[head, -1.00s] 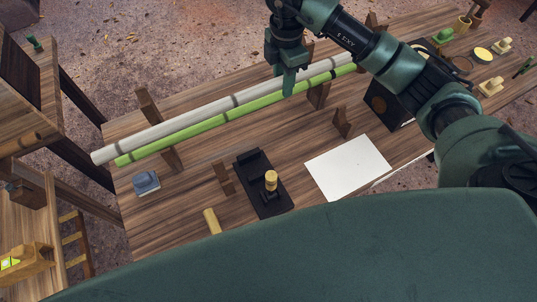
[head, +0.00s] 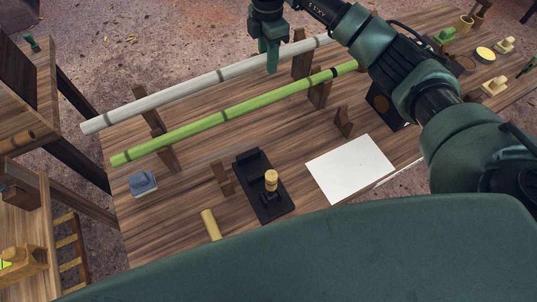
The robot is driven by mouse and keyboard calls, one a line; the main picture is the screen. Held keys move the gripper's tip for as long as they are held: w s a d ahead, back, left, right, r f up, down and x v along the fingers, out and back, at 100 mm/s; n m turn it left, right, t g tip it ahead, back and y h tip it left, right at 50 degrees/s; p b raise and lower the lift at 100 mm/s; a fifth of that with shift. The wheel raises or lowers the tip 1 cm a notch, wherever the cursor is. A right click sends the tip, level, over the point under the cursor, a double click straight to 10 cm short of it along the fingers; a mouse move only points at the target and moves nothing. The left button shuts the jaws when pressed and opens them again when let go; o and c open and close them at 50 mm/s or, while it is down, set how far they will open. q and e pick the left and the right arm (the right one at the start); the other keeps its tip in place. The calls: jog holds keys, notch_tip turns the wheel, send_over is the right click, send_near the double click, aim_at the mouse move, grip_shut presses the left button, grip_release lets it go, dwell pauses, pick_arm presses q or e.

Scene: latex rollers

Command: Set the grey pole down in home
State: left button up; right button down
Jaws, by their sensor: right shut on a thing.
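The long grey pole (head: 190,86) runs slantwise across the back of the wooden table, its left end past the table's edge. My right gripper (head: 272,64) is shut on the grey pole, right of its middle. The pole passes over the rear part of the left wooden rack (head: 158,128) and close to the right rack's rear upright (head: 302,58). I cannot tell whether it touches them. The green pole (head: 215,118) lies across the front part of the racks, apart from the grey one. No marked home is visible. My left gripper is out of view.
A black holder (head: 250,168) with a yellow-topped piece, a white sheet (head: 350,168), a blue-grey block (head: 142,183) and a short yellow roller (head: 210,224) lie in front. A dark box (head: 380,104) and small items stand at the right, under my right arm.

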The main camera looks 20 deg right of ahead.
jog(key=w+a+b, duration=0.1)
jog(key=w+b, duration=0.1)
jog(key=w, duration=0.7)
jog(key=shift+a+b, duration=0.15)
jog(key=shift+b, duration=0.15)
jog(key=shift+s+r, duration=0.1)
dwell(0.4)
dwell(0.4)
jog(key=shift+f+b, duration=0.45)
jog(key=shift+f, duration=1.1)
jog(key=shift+f+b, duration=0.65)
jog(key=shift+f, duration=0.7)
jog(key=c, duration=1)
grip_release()
